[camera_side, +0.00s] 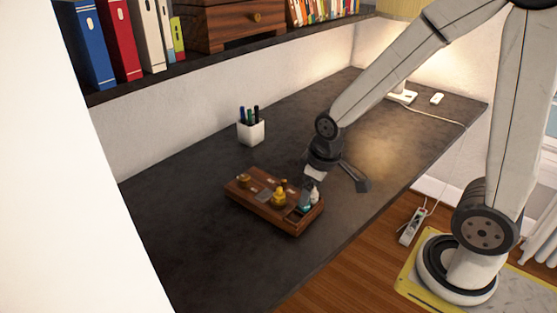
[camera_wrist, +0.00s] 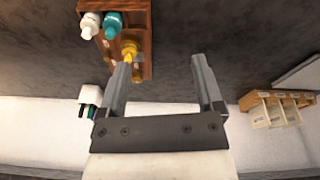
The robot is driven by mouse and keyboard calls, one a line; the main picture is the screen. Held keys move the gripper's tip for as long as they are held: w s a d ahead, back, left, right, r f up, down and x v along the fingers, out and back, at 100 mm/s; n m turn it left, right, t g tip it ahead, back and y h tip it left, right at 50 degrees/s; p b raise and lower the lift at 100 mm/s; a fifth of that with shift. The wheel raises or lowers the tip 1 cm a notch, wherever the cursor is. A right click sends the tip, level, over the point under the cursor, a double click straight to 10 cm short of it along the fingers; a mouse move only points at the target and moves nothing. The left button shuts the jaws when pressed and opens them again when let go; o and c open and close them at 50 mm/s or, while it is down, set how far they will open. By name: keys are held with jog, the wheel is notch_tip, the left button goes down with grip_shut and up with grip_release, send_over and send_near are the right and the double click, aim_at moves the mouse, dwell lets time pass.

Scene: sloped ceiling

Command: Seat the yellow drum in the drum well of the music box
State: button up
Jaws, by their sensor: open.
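The music box (camera_side: 262,211) is a low brown wooden case lying on the dark desk. It shows in part at the top left of the wrist view (camera_wrist: 140,18). The yellow drum (camera_side: 279,198) rests on or in the box near its middle; I cannot tell how deep it sits. In the wrist view the drum (camera_wrist: 130,48) is just beyond the left fingertip, apparently not gripped. My gripper (camera_side: 336,181) is open and empty, above the desk to the right of the box. Its two spread fingers show in the wrist view (camera_wrist: 161,60). The drum well is not clear.
A teal bottle (camera_side: 304,204) and a white bottle (camera_side: 315,193) stand at the box's right end. A white pen cup (camera_side: 251,132) stands behind the box. A shelf with binders (camera_side: 120,40) runs along the back wall. Desk left of the box is clear.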

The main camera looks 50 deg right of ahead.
jog(key=shift+s+a+f+m, duration=0.1)
jog(key=shift+s+a+m, duration=0.1)
jog(key=shift+s+m, duration=0.5)
jog(key=shift+s+a+f+m, duration=0.1)
jog(key=shift+s+a+m, duration=0.15)
jog(key=shift+s, duration=0.7)
